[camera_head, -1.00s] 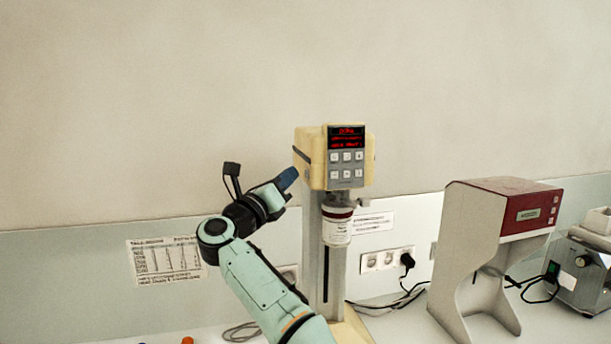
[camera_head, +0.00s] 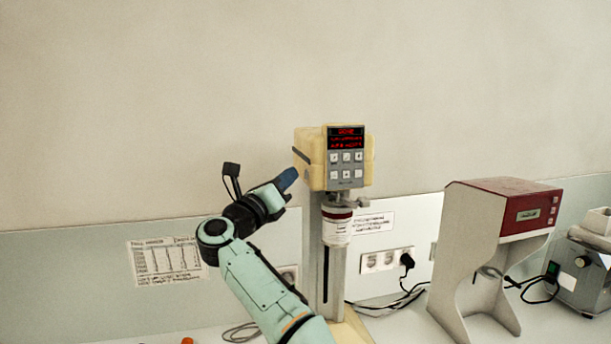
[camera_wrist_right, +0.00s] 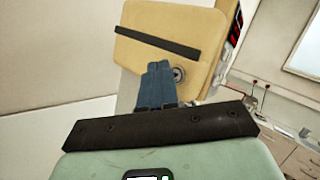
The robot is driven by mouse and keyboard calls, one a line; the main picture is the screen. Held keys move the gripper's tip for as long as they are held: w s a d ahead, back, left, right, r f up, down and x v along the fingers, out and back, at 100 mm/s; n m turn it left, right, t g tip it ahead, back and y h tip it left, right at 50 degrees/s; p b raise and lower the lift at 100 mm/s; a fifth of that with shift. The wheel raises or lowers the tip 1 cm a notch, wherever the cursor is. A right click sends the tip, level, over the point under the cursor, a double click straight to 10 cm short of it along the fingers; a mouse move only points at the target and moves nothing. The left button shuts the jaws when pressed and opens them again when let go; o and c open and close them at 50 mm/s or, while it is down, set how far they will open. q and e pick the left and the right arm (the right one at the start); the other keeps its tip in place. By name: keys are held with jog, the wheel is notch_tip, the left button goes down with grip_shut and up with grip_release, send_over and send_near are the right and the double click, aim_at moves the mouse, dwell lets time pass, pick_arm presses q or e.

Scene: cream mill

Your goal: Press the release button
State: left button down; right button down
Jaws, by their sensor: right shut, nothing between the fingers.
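The cream mill (camera_head: 309,158) stands on a grey column, with a red lit display (camera_head: 346,137) and a grey keypad (camera_head: 346,166) on its front. A white jar (camera_head: 337,228) hangs under its head. My right gripper (camera_head: 289,178) is shut and empty, its blue fingertips at the left side of the mill head. In the right wrist view the shut blue fingers (camera_wrist_right: 157,82) point at the mill's cream side (camera_wrist_right: 175,30), just left of a round metal button (camera_wrist_right: 179,74). I cannot tell whether the fingertips touch the housing. My left gripper is not in view.
A red and grey machine (camera_head: 507,205) stands to the right, with a grey device (camera_head: 581,270) beyond it. Wall sockets (camera_head: 386,261) and black cables are behind the column. A printed sheet (camera_head: 165,260) is on the wall at left. The air above the mill is free.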

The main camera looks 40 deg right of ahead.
jog(key=shift+d, duration=0.2)
dwell(0.6)
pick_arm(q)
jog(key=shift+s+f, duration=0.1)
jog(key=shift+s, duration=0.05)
pick_arm(e)
jog(key=shift+s+d, duration=0.2)
jog(key=shift+s, duration=0.05)
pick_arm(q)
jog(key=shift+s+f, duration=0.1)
pick_arm(e)
jog(key=shift+s+d, duration=0.1)
jog(key=shift+d, duration=0.2)
dwell(0.6)
jog(key=shift+a, duration=0.1)
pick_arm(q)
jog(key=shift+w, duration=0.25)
pick_arm(e)
jog(key=shift+w+a, duration=0.4)
jog(key=shift+a, duration=0.15)
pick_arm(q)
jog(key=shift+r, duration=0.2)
